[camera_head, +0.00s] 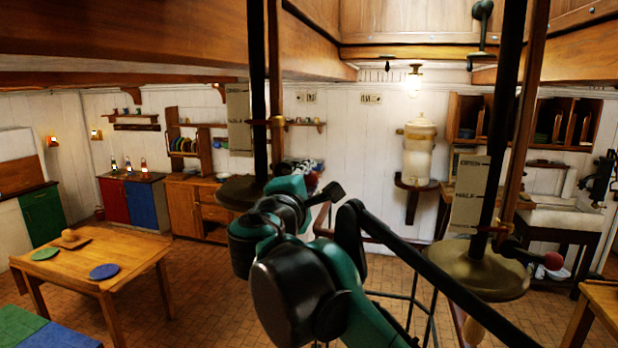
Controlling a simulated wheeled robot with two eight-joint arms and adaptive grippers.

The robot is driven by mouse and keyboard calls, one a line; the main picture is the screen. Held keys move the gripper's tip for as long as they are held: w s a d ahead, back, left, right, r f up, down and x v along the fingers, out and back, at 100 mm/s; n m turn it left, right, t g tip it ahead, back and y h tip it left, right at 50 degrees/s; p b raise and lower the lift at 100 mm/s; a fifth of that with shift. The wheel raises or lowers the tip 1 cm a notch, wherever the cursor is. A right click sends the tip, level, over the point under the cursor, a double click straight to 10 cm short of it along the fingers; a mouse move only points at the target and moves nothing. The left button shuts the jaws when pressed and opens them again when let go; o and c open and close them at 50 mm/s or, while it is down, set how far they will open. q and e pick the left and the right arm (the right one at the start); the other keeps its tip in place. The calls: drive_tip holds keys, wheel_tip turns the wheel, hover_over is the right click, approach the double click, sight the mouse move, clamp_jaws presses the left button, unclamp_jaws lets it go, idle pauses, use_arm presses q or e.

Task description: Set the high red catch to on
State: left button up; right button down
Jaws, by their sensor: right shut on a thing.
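A red knob (311,181) shows in the head view, just beyond my right gripper (305,167), beside the left dark rod and its round plate (236,193). I take it to be the red catch. My right arm reaches up from the bottom middle, and its gripper is shut at this knob. The arm and wrist hide most of the lever and the finger contact. The catch's setting cannot be read. A second red knob (554,260) is on a dark lever by the lower right brass plate (470,280). My left gripper is not in view.
Marked boards stand beside the left rod (238,118) and right rod (472,190). A dark sloping rail (440,277) crosses the lower middle. A wooden table (130,268) with plates stands at left. Tiled floor is open between the table and my arm.

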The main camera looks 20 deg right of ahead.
drive_tip(key=shift+f, duration=0.1)
idle(0.3)
drive_tip(key=c, duration=1.1)
unclamp_jaws()
drive_tip(key=shift+c, duration=0.2)
drive_tip(key=v, duration=1.2)
